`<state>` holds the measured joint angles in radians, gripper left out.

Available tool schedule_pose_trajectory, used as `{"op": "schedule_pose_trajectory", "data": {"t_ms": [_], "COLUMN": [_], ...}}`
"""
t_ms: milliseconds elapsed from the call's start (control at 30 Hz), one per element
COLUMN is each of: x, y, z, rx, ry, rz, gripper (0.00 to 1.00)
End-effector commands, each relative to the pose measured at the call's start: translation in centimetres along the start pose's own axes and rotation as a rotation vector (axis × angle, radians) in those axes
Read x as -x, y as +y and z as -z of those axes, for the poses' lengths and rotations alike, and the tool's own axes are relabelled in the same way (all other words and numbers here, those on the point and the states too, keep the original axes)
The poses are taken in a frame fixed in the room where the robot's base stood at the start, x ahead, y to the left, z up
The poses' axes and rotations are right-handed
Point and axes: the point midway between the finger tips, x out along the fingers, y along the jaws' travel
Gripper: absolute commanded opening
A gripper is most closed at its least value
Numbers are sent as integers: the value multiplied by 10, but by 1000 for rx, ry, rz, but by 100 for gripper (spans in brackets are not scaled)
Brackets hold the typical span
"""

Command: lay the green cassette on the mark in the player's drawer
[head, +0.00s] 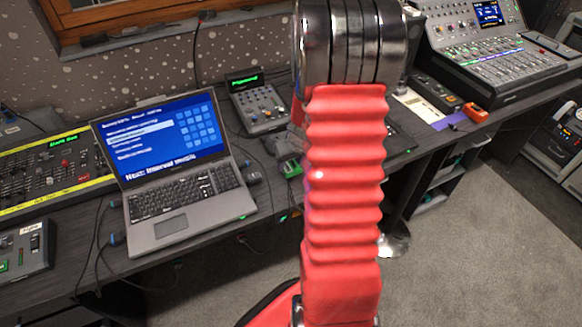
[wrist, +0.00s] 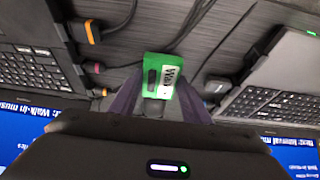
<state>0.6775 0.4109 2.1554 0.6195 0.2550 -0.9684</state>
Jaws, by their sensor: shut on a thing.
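The green cassette (wrist: 161,72) is between my gripper's two dark fingers in the wrist view, with a white label reading "Walk" and a dark strip. My gripper (wrist: 158,92) is shut on it, above the dark desk. In the head view a small green block (head: 291,168) beside my red arm sleeve, right of the laptop, looks like the same cassette.
An open laptop (head: 180,165) stands left of my arm; the wrist view shows parts of two laptops, left (wrist: 35,75) and right (wrist: 275,80). Cables (wrist: 200,30) cross the desk.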

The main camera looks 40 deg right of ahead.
Motion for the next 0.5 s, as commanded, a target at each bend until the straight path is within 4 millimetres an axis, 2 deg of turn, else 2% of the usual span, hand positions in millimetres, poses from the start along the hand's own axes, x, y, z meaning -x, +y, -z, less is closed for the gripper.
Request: {"op": "schedule_pose_trajectory", "data": {"t_ms": [300,500], "x": [47,60], "y": [0,0], "z": [20,25], "rx": [1,0], "ry": [3,0], "rz": [-1,0], "gripper": [17,17]}}
